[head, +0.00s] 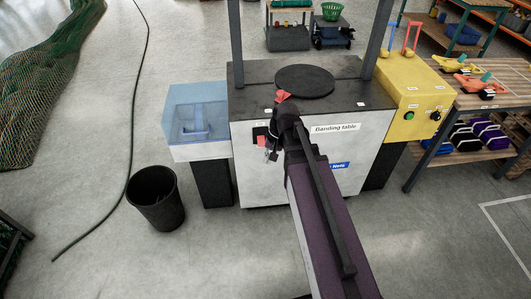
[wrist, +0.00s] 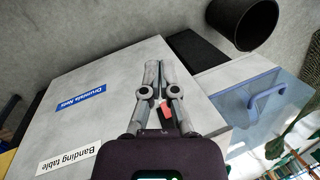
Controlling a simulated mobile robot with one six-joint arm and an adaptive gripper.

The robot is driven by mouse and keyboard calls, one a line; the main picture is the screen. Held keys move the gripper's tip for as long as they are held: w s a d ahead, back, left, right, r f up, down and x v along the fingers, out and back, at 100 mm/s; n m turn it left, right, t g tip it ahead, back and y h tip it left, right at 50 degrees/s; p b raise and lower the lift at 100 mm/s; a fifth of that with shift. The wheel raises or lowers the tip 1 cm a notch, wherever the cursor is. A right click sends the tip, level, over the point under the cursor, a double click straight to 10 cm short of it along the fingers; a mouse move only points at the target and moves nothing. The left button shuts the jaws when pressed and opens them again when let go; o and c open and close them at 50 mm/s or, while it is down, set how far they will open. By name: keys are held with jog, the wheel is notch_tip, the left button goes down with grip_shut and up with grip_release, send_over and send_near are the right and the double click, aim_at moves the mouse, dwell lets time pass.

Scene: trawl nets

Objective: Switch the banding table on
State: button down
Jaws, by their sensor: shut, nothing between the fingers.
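The banding table (head: 350,152) is a pale grey cabinet with a dark top, a round black disc (head: 304,81) and a "Banding table" label; its front face also fills much of the wrist view (wrist: 100,100). A small red switch part (head: 261,140) on a dark plate sits at the upper left of that front. A red patch shows behind my fingers in the wrist view (wrist: 165,109), partly hidden. My gripper (head: 271,157) is shut and empty, in front of the cabinet beside the red part; its fingers are together in the wrist view (wrist: 158,64). I cannot tell whether it touches.
A blue-lidded clear box (head: 199,120) adjoins the table's left side. A black bin (head: 156,198) stands on the floor at left. A yellow box (head: 412,90) with green and black controls adjoins the right, by a wooden shelf (head: 470,100). A dark hose crosses the left floor.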

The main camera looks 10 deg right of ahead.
jog(key=w+d+f+m+t+y+b, duration=0.1)
jog(key=w+d+f+m+y+b, duration=0.15)
jog(key=w+f+b, duration=0.3)
jog(key=w+d+f+m+y+b, duration=0.1)
jog(key=w+f+m+y+b, duration=0.3)
jog(key=b, duration=0.3)
jog(key=m+t+y+b, duration=0.3)
jog(key=m+y+b, duration=0.25)
jog(key=b, duration=0.85)
send_near(261, 141)
jog(key=shift+s+d+f+h, duration=0.25)
jog(key=shift+d+f, duration=0.15)
jog(key=shift+f, duration=0.05)
jog(key=shift+s+d+f+h, duration=0.2)
jog(key=shift+d+f+h, duration=0.05)
jog(key=shift+d+f, duration=0.2)
jog(key=shift+a, duration=0.2)
jog(key=b+x, duration=0.2)
jog(key=x, duration=0.7)
jog(key=shift+a+f+b, duration=0.25)
jog(key=shift+a+b, duration=0.1)
jog(key=shift+a, duration=0.15)
jog(key=shift+a+r, duration=0.1)
